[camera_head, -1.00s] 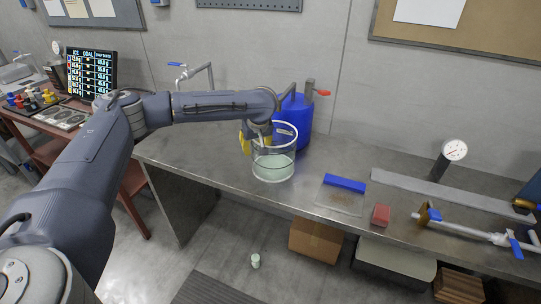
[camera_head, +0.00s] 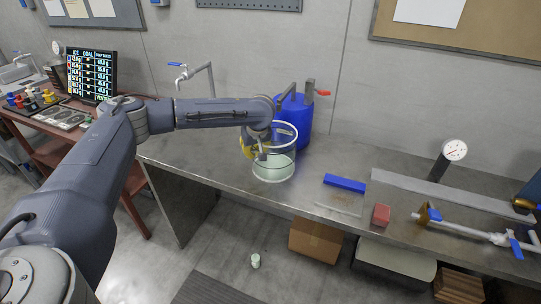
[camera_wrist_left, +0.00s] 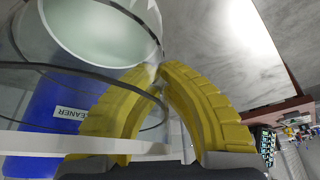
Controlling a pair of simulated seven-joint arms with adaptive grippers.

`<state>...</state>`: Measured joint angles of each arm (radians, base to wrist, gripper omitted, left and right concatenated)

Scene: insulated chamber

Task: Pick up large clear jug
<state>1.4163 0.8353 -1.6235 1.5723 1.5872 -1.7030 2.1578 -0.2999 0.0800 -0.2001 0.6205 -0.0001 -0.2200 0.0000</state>
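The large clear jug (camera_head: 274,171) stands upright on the metal bench, with pale greenish liquid in its lower part. My left gripper (camera_head: 259,154) is at the jug's left rim, pointing down over its wall. In the left wrist view, the two yellow fingers (camera_wrist_left: 163,74) curve together and their tips meet at the wall of the jug (camera_wrist_left: 88,28). One finger shows through the clear side; the other is outside it. The gripper looks shut on the wall. My right gripper is not in view.
A blue cleaner container (camera_head: 297,115) stands close behind the jug, with a tap (camera_head: 196,74) behind to the left. A blue bar (camera_head: 345,183), a red block (camera_head: 381,215) and pipework (camera_head: 470,228) lie to the right. The bench's front edge is near the jug.

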